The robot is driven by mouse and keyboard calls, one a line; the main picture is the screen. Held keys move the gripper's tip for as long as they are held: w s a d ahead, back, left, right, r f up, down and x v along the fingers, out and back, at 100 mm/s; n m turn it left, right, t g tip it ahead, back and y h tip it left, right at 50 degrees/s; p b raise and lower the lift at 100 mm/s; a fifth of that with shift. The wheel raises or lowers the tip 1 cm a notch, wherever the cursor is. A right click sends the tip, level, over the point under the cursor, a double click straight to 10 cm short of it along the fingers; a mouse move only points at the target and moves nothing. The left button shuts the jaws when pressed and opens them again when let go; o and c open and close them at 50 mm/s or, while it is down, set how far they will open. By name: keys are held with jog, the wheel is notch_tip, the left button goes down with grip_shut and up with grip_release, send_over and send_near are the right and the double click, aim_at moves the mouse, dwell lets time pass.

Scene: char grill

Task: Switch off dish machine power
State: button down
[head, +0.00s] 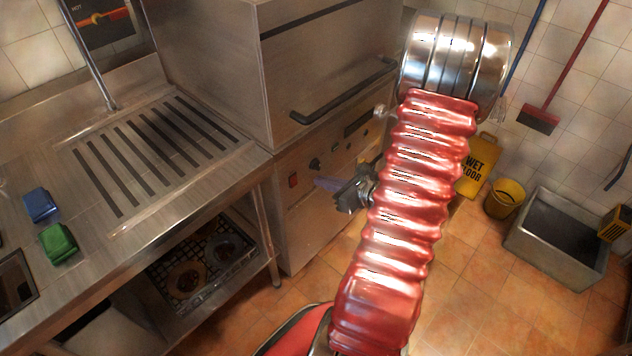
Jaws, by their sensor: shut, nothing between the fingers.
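The steel dish machine (210,60) stands at the centre, its hood down with a dark bar handle (340,97) across the front. On its lower front panel are a small red switch (293,181) and, to its right, a dark knob (315,164). I cannot tell the switch's position. My gripper (338,197) is shut and empty, in front of the panel to the right of the red switch and apart from it in the picture. My red ribbed arm hides the panel's right side.
A ribbed steel draining counter (150,215) adjoins the machine at left, with a blue sponge (41,205) and a green sponge (58,243). A rack (205,265) sits below. A yellow wet-floor sign (478,165), yellow bucket (504,197) and floor sink (560,240) stand at right.

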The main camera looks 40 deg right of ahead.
jog(key=shift+r+v, duration=0.25)
jog(key=shift+v, duration=1.05)
jog(key=shift+w, duration=0.15)
